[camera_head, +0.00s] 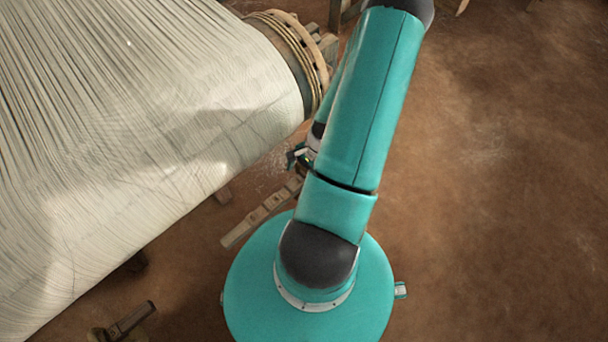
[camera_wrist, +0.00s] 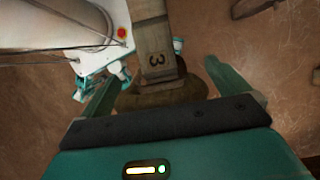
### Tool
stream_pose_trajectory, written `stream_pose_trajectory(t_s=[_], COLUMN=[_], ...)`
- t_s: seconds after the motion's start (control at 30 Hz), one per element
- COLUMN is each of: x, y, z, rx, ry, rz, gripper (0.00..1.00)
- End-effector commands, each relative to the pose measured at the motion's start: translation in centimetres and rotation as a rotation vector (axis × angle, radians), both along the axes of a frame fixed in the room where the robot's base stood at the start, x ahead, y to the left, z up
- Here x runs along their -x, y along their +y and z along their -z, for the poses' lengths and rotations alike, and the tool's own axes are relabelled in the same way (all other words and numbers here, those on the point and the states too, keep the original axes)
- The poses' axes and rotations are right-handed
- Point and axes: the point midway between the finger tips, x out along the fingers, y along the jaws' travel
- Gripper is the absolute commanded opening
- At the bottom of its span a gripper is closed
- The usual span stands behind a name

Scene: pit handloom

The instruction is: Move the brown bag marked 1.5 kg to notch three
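In the wrist view, a wooden lever (camera_wrist: 153,40) marked with a dark "3" runs down between the fingers of my gripper (camera_wrist: 168,75). A brown rounded shape, likely the bag (camera_wrist: 160,94), is at the lever's near end, between the two teal fingers. The fingers stand wide apart, one on each side of it, and I see no clear grip. No weight mark shows on the bag, and its lower part is hidden by my palm. In the head view, the notched wooden lever (camera_head: 262,212) lies near the floor left of my arm, which hides my fingertips.
In the head view, the large warp roll (camera_head: 150,110) with pale threads fills the left. Its rope-wound wooden end (camera_head: 293,52) is close to my arm. A small wooden piece (camera_head: 128,322) is at the lower left. The earthen floor (camera_head: 500,200) on the right is clear.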

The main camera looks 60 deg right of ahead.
Motion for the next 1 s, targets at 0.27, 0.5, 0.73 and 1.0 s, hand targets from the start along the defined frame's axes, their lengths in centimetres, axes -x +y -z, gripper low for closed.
stream_pose_trajectory(t_s=[0.27, 0.5, 0.73, 1.0], x=[0.1, 0.3, 0.6, 0.7], y=[-0.1, -1.4, -2.6, -2.8], z=[-0.3, -3.1, -6.2, -7.0], rx=[0.001, 0.004, 0.003, -0.001], ry=[0.001, -0.001, 0.001, 0.0], rz=[0.001, 0.002, 0.0, 0.001], gripper=[1.0, 1.0, 1.0, 1.0])
